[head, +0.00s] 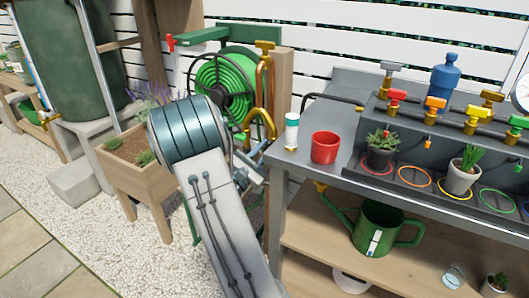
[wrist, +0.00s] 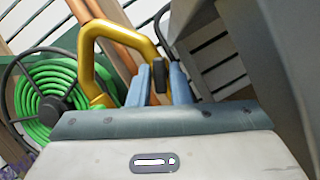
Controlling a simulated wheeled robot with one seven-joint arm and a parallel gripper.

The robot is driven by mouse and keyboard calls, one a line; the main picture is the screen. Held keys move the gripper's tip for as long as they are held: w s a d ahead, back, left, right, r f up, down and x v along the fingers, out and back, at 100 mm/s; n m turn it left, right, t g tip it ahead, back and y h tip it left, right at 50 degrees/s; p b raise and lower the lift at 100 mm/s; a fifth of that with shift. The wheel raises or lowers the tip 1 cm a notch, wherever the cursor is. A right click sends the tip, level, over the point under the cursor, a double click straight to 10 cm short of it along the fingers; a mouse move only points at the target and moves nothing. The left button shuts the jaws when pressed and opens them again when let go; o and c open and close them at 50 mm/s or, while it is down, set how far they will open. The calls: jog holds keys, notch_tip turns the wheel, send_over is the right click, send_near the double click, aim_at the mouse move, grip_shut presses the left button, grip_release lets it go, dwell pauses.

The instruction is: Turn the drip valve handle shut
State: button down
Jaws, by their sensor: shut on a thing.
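My gripper (wrist: 161,85) is beside the left end of the bench, low by the brass gooseneck spout (head: 262,122). Its blue-grey fingers are close together on a small dark piece (wrist: 160,77); I cannot tell what it belongs to. The spout (wrist: 88,50) rises just behind and left of the fingers in the wrist view. In the head view my arm partly hides the fingers. Valve handles stand on the bench's raised block: red (head: 397,96), orange (head: 435,103), yellow (head: 479,113) and green (head: 517,122). The gripper is well left of them. I cannot tell which one is the drip valve.
A green hose reel (head: 225,85) stands behind my arm, with a wooden planter (head: 150,190) to the left. A red cup (head: 325,147) and a white bottle (head: 291,132) stand near the bench's left edge. A black pipe (head: 335,98) bends over that end.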

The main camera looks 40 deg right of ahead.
jog(key=m+g+b, duration=0.1)
jog(key=m, duration=0.1)
jog(key=m+g, duration=0.1)
jog(key=m, duration=0.2)
jog(key=shift+w+a+f+y+b, duration=0.1)
jog(key=shift+y+b, duration=0.2)
jog(key=shift+b, duration=0.1)
jog(key=m+g+y+b, duration=0.1)
jog(key=m+g+b, duration=0.1)
jog(key=m, duration=0.2)
jog(key=m+y+b, duration=0.1)
jog(key=m+b, duration=0.1)
jog(key=m, duration=0.1)
jog(key=m+y+b, duration=0.1)
jog(key=m+b, duration=0.1)
jog(key=shift+r+m+g, duration=0.2)
jog(key=shift+m+g, duration=0.1)
jog(key=shift+m, duration=0.1)
jog(key=c, duration=1.5)
grip_release()
jog(key=shift+r, duration=0.1)
jog(key=shift+o, duration=0.2)
jog(key=a+p, duration=0.3)
jog(key=a, duration=1.1)
